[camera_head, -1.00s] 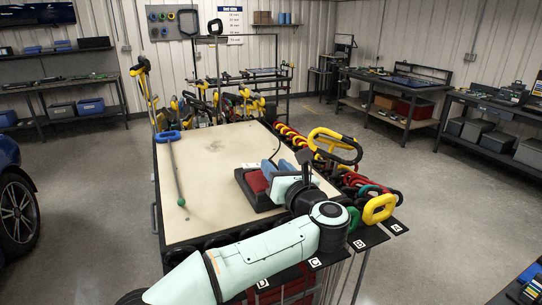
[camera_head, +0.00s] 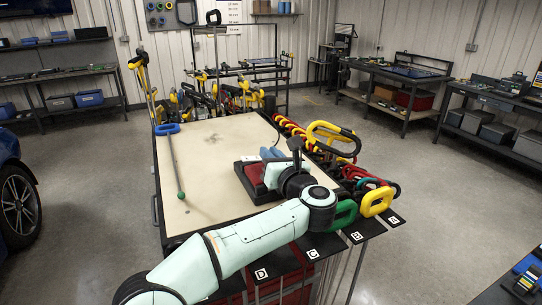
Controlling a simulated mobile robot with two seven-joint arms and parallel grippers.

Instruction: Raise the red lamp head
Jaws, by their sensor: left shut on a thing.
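The red lamp head (camera_head: 254,174) is a dark red and black block near the right front of the pale table top (camera_head: 215,150). My left arm comes in across the front edge, and its pale wrist and dark hand hide much of the lamp. My left gripper (camera_head: 274,168) is at the lamp's right side and shut on it, though its fingertips are hard to make out. Light blue parts (camera_head: 270,152) show just behind the hand. I cannot tell whether the lamp head is clear of the table. My right gripper is not in view.
A rod with a blue handle (camera_head: 167,129) and green tip lies on the table's left side. Yellow and black loop handles (camera_head: 333,137) line the right edge. A green handle (camera_head: 343,214) and a yellow one (camera_head: 377,201) stand at the lettered front corner. The table's middle is clear.

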